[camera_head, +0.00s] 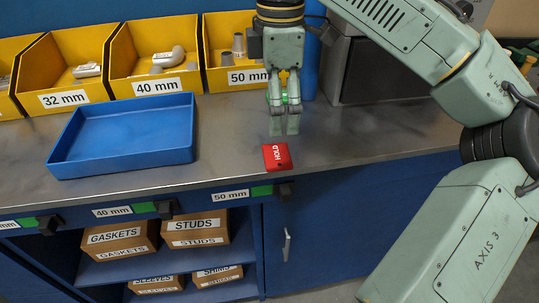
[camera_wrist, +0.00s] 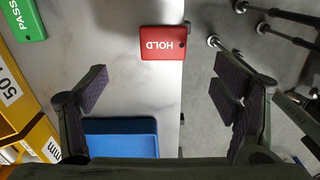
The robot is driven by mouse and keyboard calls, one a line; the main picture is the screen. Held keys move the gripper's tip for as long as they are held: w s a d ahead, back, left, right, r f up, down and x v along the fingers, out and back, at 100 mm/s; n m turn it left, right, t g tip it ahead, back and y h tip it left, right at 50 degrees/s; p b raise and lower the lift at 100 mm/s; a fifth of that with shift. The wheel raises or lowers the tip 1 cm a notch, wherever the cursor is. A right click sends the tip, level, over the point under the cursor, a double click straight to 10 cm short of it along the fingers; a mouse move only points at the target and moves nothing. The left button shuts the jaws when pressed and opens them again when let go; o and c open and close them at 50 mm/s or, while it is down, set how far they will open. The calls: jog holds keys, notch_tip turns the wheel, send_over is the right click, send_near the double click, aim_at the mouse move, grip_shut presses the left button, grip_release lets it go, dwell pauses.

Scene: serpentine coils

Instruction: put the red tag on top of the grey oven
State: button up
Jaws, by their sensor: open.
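The red tag (camera_head: 276,157), marked HOLD and with a small hole, lies flat on the metal worktop at its front edge. In the wrist view the red tag (camera_wrist: 163,43) is beyond the fingertips, near the top. My gripper (camera_head: 285,125) points down above the worktop, just behind and above the tag, apart from it. In the wrist view my gripper (camera_wrist: 160,92) has its fingers spread with nothing between them. The grey oven (camera_head: 385,72) stands at the back right of the worktop, partly hidden behind my arm; its top is mostly out of view.
A blue tray (camera_head: 120,160) stands left on the worktop, with yellow bins (camera_head: 70,95) behind it. A green PASS tag (camera_wrist: 25,18) lies near the bins; my gripper mostly hides it in the head view. Worktop between tray and oven is largely clear. Cartons (camera_head: 117,236) fill shelves below.

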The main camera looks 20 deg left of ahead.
aim_at(277, 155)
notch_tip(277, 155, down, 3)
jog(key=shift+s+d+f+p, duration=0.1)
jog(key=shift+s+f+p, duration=0.1)
jog(key=shift+f, duration=1.35)
jog(key=shift+s+f+p, duration=0.1)
jog(key=shift+f+p, duration=0.05)
jog(key=shift+f, duration=1.4)
jog(key=shift+c, duration=0.2)
jog(key=c, duration=1.3)
jog(key=shift+r, duration=0.2)
